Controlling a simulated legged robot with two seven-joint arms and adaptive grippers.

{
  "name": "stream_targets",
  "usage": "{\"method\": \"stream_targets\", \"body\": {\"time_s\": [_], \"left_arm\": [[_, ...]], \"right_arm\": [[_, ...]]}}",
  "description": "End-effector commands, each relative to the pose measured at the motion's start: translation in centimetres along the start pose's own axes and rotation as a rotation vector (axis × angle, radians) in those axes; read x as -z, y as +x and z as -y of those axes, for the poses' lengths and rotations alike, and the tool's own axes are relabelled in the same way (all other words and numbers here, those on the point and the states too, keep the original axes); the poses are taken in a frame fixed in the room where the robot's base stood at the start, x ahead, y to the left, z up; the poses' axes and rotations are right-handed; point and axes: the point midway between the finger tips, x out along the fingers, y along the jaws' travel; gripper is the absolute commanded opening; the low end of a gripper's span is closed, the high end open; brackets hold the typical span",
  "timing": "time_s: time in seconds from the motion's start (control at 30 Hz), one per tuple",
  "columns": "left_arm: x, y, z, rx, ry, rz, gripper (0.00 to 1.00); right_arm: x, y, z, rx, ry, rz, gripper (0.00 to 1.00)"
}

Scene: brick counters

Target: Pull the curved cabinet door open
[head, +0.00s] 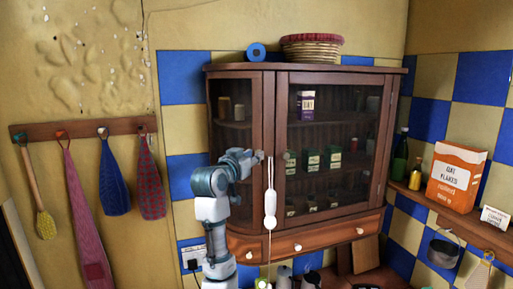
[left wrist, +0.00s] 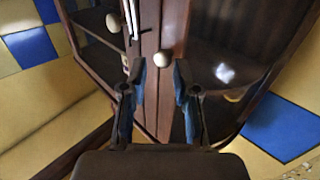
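The dark wooden cabinet (head: 340,68) hangs in the corner. Its curved glass door (head: 233,100) on the left is closed. My left gripper (head: 256,158) is raised to that door's inner edge, close to its knob. In the left wrist view the fingers (left wrist: 160,75) are apart, with the pale round knob (left wrist: 165,57) just beyond and between their tips. I see no contact with the knob. The curved door's glass (left wrist: 225,65) fills the right of that view. My right gripper is not in view.
A white hanging object (head: 270,205) dangles beside my gripper. A basket (head: 311,46) and blue roll (head: 256,52) sit on top. An oat flakes box (head: 455,178) stands at right.

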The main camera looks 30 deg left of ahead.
Motion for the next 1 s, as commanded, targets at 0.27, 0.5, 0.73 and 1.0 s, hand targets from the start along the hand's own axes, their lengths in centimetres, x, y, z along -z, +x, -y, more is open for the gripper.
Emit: {"method": "stream_targets", "body": {"time_s": [0.27,0.5,0.73,1.0], "left_arm": [[0.0,2.3,-0.1,-0.001,0.0,0.001,0.3],[-0.1,2.5,-0.2,-0.001,0.001,0.0,0.3],[-0.1,2.4,-0.1,-0.002,0.0,0.0,0.0],[-0.1,1.9,-0.1,-0.01,0.0,-0.001,0.0]], "right_arm": [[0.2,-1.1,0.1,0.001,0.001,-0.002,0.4],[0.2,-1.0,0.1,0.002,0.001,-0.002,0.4],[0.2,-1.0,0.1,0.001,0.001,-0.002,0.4],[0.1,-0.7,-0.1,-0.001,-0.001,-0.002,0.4]]}}
